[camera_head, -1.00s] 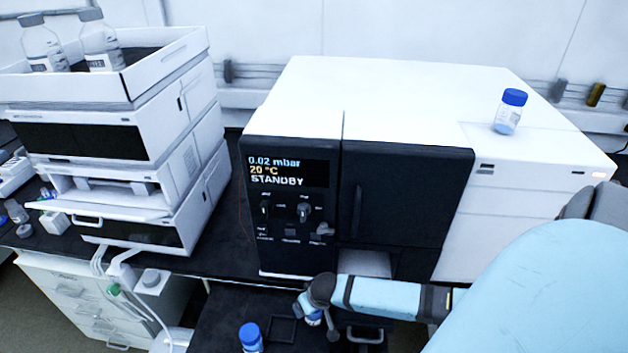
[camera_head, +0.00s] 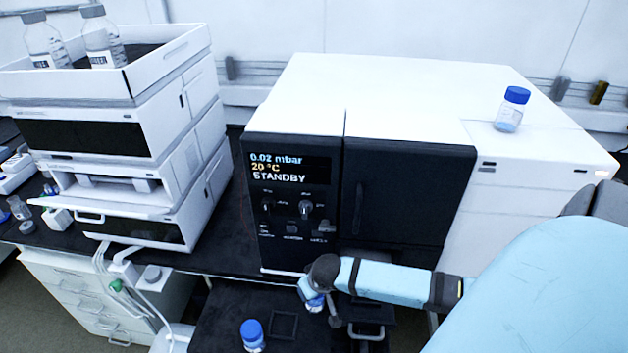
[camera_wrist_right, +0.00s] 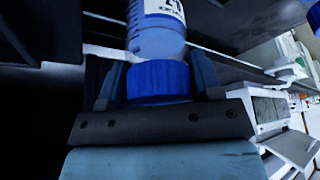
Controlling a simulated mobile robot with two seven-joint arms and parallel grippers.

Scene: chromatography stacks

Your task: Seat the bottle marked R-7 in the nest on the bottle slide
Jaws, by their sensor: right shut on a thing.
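My right gripper (camera_wrist_right: 158,85) is shut on the blue cap of a clear bottle (camera_wrist_right: 157,40). The bottle's white label is partly cut off, and I cannot read its mark for sure. In the head view the same held bottle (camera_head: 312,300) hangs at the end of my right arm, partly hidden by the gripper (camera_head: 318,285). A square dark frame (camera_head: 284,325), which looks like the nest, lies to its lower left on a black surface (camera_head: 225,305). Whether the bottle touches anything below is hidden. My left gripper is not in view.
A second blue-capped bottle (camera_head: 252,337) stands left of the square frame. Another (camera_head: 512,110) stands on the white instrument (camera_head: 400,95). The instrument's black front (camera_head: 408,195) rises close behind my right gripper. A module stack (camera_head: 120,130) with bottles in its top tray stands left.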

